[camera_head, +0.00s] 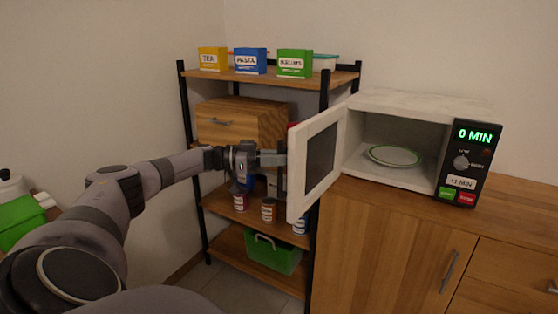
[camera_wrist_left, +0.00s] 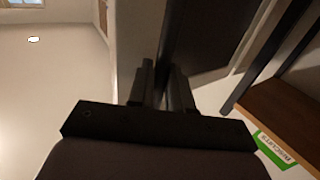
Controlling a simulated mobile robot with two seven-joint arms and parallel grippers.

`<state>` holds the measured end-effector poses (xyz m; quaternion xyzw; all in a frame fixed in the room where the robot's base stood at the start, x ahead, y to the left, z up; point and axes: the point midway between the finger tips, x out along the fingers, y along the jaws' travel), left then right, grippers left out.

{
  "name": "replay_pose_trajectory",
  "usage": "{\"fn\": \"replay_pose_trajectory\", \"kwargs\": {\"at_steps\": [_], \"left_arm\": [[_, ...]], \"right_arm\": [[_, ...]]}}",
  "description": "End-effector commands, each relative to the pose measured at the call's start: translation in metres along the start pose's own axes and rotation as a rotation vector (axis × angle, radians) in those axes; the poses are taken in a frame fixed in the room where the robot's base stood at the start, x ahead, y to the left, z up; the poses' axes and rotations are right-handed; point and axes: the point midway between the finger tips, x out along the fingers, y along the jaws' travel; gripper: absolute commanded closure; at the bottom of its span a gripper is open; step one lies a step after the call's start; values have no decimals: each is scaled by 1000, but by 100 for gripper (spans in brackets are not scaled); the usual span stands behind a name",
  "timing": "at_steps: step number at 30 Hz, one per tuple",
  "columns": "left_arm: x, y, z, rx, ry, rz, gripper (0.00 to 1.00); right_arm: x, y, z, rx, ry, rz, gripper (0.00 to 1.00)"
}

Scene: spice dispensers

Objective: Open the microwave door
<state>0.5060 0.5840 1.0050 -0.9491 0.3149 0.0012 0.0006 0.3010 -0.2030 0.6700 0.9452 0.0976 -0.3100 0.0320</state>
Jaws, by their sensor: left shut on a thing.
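The white microwave (camera_head: 400,103) stands on the wooden counter. Its door (camera_head: 318,165) is swung wide open toward the left, showing the lit cavity. A white plate with a green rim (camera_head: 393,156) lies inside. My left gripper (camera_head: 280,160) reaches in from the left to the door's free edge side. In the left wrist view, the fingers (camera_wrist_left: 163,88) are closed around a dark bar, which looks like the door handle (camera_wrist_left: 177,45). My right gripper is not in view.
A shelf rack (camera_head: 292,78) stands behind the door, with boxes on top, cans in the middle and a green bin (camera_head: 272,255) below. The control panel (camera_head: 467,165) reads 0 MIN. A wooden cabinet (camera_head: 390,240) is under the microwave.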

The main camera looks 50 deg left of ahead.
Motion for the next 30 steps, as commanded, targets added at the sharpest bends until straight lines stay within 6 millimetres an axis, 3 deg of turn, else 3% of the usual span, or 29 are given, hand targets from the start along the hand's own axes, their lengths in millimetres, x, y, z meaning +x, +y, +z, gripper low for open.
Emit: {"fn": "replay_pose_trajectory", "kwargs": {"at_steps": [1,11,12,13,25,30], "left_arm": [[2,-3,-7,2,22,-11,100],[3,-2,-8,3,22,-8,100],[3,-2,-8,3,22,-8,71],[3,-2,-7,3,21,-8,62],[0,-1,-3,2,9,-4,62],[-18,-2,0,2,5,-7,62]], "right_arm": [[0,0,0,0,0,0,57],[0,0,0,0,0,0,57],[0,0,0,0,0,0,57],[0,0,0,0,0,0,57],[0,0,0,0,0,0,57],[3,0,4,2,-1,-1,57]]}}
